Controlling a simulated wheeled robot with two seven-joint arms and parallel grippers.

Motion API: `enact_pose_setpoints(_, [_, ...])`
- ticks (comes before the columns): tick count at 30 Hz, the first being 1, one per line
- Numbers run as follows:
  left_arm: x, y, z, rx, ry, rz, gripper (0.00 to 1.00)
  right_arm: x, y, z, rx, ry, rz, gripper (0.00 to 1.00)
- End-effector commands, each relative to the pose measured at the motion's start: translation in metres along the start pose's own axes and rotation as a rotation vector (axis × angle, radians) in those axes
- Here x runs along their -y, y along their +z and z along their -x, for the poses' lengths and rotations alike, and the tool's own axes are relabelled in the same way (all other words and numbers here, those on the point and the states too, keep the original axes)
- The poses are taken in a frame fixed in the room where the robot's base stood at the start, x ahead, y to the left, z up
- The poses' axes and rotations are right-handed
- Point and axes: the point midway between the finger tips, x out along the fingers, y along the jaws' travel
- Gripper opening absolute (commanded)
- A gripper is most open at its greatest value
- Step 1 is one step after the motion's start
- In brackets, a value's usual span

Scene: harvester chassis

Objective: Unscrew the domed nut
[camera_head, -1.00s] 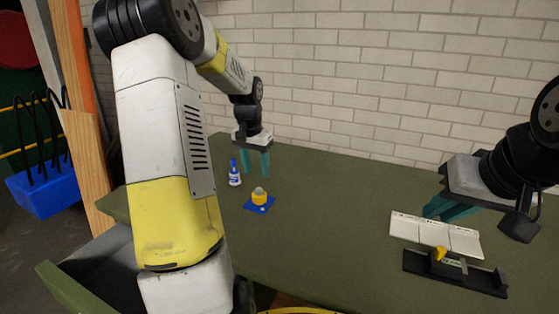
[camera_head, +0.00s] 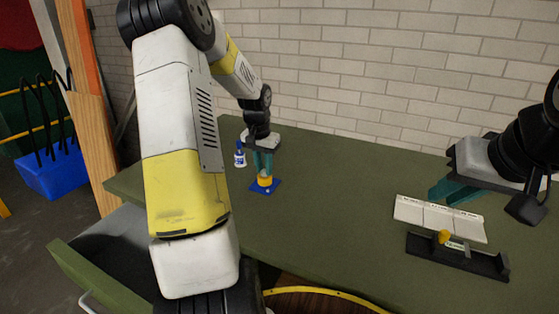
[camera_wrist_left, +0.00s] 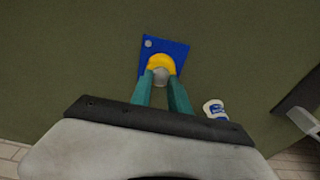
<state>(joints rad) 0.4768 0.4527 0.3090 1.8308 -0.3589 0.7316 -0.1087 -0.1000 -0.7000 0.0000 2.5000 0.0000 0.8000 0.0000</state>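The domed nut (camera_head: 265,174) has a grey dome over a yellow part, on a small blue plate (camera_head: 257,187) on the green table. In the left wrist view the grey dome (camera_wrist_left: 161,76) shows in front of the yellow part (camera_wrist_left: 161,62). My left gripper (camera_head: 264,172) points down at the nut. In the left wrist view its teal fingers (camera_wrist_left: 161,82) stand apart on either side of the dome; whether they touch it is unclear.
A small white and blue bottle (camera_head: 240,157) stands close behind the plate, to its left. The white labelled box (camera_head: 438,216) and a black fixture with a yellow knob (camera_head: 457,256) lie at the right. The middle of the green table (camera_head: 335,200) is clear.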

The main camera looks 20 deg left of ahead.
Motion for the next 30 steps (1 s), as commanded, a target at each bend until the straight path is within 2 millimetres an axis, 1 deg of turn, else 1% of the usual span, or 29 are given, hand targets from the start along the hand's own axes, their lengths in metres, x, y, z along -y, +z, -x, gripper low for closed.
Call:
enact_pose_setpoints(1, [0.0000, 0.0000, 0.0001, 0.000, 0.000, 0.000, 0.10, 0.0000, 0.0000, 0.0000, 0.000, 0.000, 0.000, 0.19])
enact_pose_setpoints(3, [0.0000, 0.0000, 0.0002, 0.000, 0.000, 0.000, 0.00, 0.0000, 0.0000, 0.0000, 0.000, 0.000, 0.000, 0.19])
enact_pose_setpoints(5, [0.0001, 0.0000, 0.0002, 0.000, 0.000, 0.000, 0.00, 0.0000, 0.0000, 0.0000, 0.000, 0.000, 0.000, 0.19])
enact_pose_setpoints(6, [0.0000, 0.0000, 0.0002, 0.000, 0.000, 0.000, 0.27, 0.0000, 0.0000, 0.0000, 0.000, 0.000, 0.000, 0.19])
enact_pose_setpoints(7, [0.0000, 0.0000, 0.0002, 0.000, 0.000, 0.000, 0.33, 0.0000, 0.0000, 0.0000, 0.000, 0.000, 0.000, 0.19])
enact_pose_setpoints(8, [0.0001, 0.0000, 0.0002, 0.000, 0.000, 0.000, 0.34, 0.0000, 0.0000, 0.0000, 0.000, 0.000, 0.000, 0.19])
enact_pose_setpoints(26, [-0.0001, -0.0023, -0.0002, 0.000, 0.000, 0.000, 0.34, 0.0000, 0.0000, 0.0000, 0.000, 0.000, 0.000, 0.19])
enact_pose_setpoints(28, [-0.0001, -0.0023, -0.0002, 0.000, 0.000, 0.000, 0.24, 0.0000, 0.0000, 0.0000, 0.000, 0.000, 0.000, 0.19])
enact_pose_setpoints(30, [-0.0001, -0.0023, -0.0002, 0.000, 0.000, 0.000, 0.10, 0.0000, 0.0000, 0.0000, 0.000, 0.000, 0.000, 0.19])
